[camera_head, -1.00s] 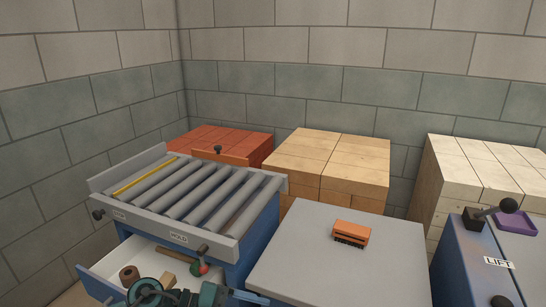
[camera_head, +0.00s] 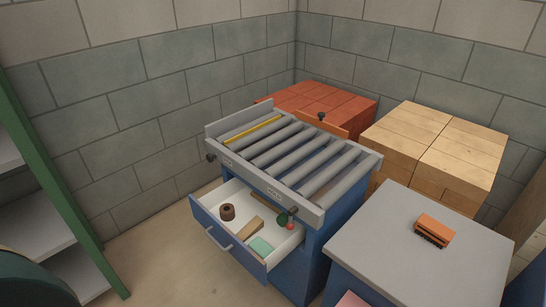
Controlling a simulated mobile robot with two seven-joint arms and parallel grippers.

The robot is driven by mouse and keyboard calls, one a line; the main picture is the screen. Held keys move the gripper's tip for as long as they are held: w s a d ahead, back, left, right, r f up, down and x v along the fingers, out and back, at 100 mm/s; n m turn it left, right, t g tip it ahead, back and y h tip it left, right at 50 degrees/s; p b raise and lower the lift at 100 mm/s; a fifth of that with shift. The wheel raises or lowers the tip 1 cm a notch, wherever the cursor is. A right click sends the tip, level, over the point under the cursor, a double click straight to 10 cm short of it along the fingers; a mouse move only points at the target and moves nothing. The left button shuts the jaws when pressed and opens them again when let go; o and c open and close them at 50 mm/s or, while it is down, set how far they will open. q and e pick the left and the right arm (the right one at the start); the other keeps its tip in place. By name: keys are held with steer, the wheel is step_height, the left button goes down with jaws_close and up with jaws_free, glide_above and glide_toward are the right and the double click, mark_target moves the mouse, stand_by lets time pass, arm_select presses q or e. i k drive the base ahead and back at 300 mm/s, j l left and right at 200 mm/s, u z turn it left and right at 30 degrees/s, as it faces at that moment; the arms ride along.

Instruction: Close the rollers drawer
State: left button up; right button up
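The rollers drawer (camera_head: 222,241) is pulled out from the blue cabinet under the grey roller table (camera_head: 285,160). Its blue front has a light bar handle (camera_head: 217,240) and faces the lower left. Inside lie a brown roll (camera_head: 227,212), a wooden block (camera_head: 250,229), a pale green block (camera_head: 261,247) and a tool with a green and red head (camera_head: 286,219). Neither gripper shows in the head view. A dark green rounded part, probably of my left arm, is at the lower left edge, apart from the drawer.
A green-framed shelf (camera_head: 55,180) stands at the left, with open floor (camera_head: 150,250) between it and the drawer. Red bricks and wooden blocks are stacked behind.

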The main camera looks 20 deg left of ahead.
mark_target(206, 209)
steer(key=u, duration=1.15)
steer(key=i+j+z, duration=0.1)
steer(key=j+z, duration=0.15)
steer(key=i+j+z, duration=0.2)
steer(key=j, duration=0.2)
steer(key=i+l+z, duration=0.15)
steer(key=i+l, duration=0.5)
